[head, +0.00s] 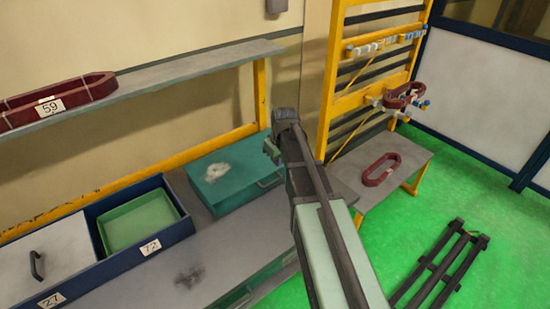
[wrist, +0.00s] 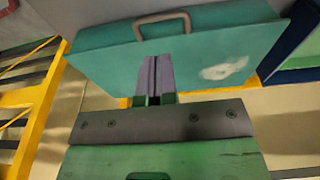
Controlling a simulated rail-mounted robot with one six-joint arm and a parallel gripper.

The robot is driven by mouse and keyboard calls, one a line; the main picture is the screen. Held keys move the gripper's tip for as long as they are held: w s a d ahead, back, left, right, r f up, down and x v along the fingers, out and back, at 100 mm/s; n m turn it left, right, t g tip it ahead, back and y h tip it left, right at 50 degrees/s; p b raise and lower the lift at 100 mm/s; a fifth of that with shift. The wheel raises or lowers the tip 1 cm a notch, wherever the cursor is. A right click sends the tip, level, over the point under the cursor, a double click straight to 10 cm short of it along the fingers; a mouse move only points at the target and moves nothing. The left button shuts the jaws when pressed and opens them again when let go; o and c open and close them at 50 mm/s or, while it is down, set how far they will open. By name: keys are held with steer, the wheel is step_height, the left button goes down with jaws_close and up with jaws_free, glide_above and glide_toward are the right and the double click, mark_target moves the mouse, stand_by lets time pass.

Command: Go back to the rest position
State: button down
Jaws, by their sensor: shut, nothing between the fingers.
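My gripper (head: 270,150) is at the end of my arm in the middle of the head view, near the teal case. In the wrist view its two grey fingers (wrist: 152,78) are together with nothing between them. The wrist view shows the teal case (wrist: 105,48) beyond the fingertips, upside down, with its handle and a pale patch. In the head view the case (head: 215,190) rests on the grey workbench (head: 165,275). My arm hides part of the bench's right end.
A shelf (head: 175,80) above the bench holds a dark red coil labelled 59 (head: 55,103). A blue bin (head: 150,255) holds a green tray (head: 138,222). A yellow rack (head: 335,70) and a small table (head: 415,165) with a red coil (head: 381,169) stand right. A dark frame (head: 440,270) lies on the green floor.

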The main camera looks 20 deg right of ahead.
steer(key=shift+s+d+r+p, duration=0.1)
steer(key=shift+r+p, duration=0.1)
steer(key=shift+r, duration=0.35)
steer(key=shift+s+r+p, duration=0.1)
steer(key=shift+r+p, duration=0.05)
steer(key=shift+r, duration=0.4)
steer(key=s+a+f+m+g+b, duration=0.1)
steer(key=s+a+f+b, duration=0.2)
steer(key=s+a, duration=0.4)
steer(key=s+a+f+m+b, duration=0.1)
steer(key=s+a+f+b, duration=0.2)
steer(key=s+a, duration=0.4)
steer(key=s+f, duration=0.1)
steer(key=s, duration=0.3)
steer(key=shift+s+a+m+g+b, duration=0.15)
steer(key=shift+s+m+g+b, duration=0.05)
steer(key=shift+m+g+b, duration=0.2)
